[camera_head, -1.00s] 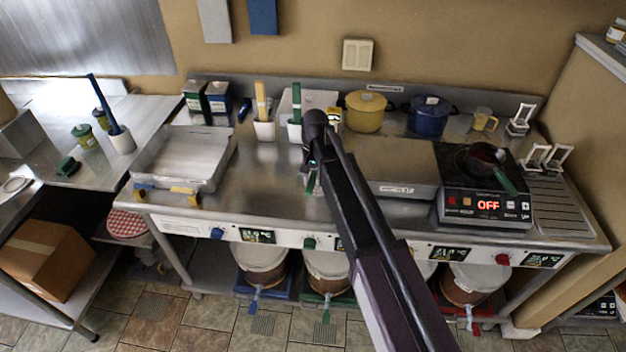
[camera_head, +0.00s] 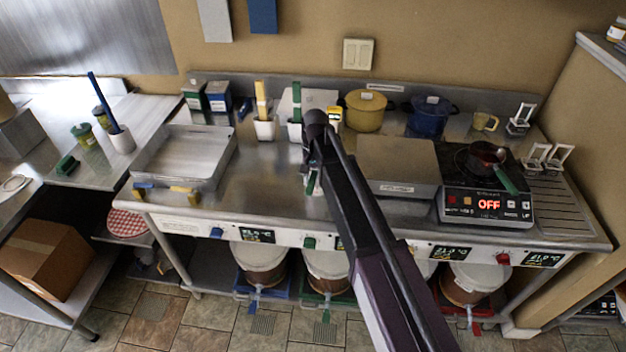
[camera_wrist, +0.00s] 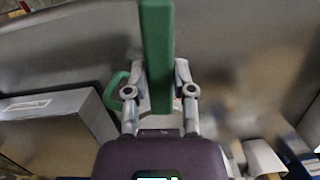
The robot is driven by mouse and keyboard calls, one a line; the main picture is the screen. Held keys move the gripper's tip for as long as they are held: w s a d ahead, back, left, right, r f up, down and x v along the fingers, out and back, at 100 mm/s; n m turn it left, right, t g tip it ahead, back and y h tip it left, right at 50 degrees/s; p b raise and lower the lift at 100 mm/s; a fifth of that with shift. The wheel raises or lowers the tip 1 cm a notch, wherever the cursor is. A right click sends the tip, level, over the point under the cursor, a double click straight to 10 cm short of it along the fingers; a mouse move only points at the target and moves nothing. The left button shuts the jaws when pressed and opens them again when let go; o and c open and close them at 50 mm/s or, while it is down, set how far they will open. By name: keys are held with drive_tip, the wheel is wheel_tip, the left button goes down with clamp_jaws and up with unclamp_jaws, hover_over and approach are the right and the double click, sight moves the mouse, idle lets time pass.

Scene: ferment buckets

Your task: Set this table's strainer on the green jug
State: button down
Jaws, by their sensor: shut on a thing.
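My gripper (camera_wrist: 160,103) is shut on an upright green bar (camera_wrist: 157,50), which looks like the strainer's handle. In the head view my gripper (camera_head: 311,170) is over the middle of the steel table, with a bit of green (camera_head: 311,183) showing at its fingers. The strainer's basket cannot be made out in either view. A green curved loop (camera_wrist: 116,92), possibly the green jug's handle, shows just left of the fingers in the wrist view. The jug's body is hidden behind my gripper and arm.
A grey box (camera_head: 395,165) stands right of my arm, beside the hob (camera_head: 485,205) with a green-handled pan. A steel tray (camera_head: 183,157) is at left. White holders with yellow (camera_head: 264,128) and green (camera_head: 295,130) tools stand behind. Bare table lies left of my gripper.

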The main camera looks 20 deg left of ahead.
drive_tip(key=shift+c, duration=1.9)
unclamp_jaws()
drive_tip(key=o, duration=0.4)
drive_tip(key=shift+r, duration=0.2)
drive_tip(key=shift+r+p, duration=3.35)
drive_tip(key=shift+p, duration=0.2)
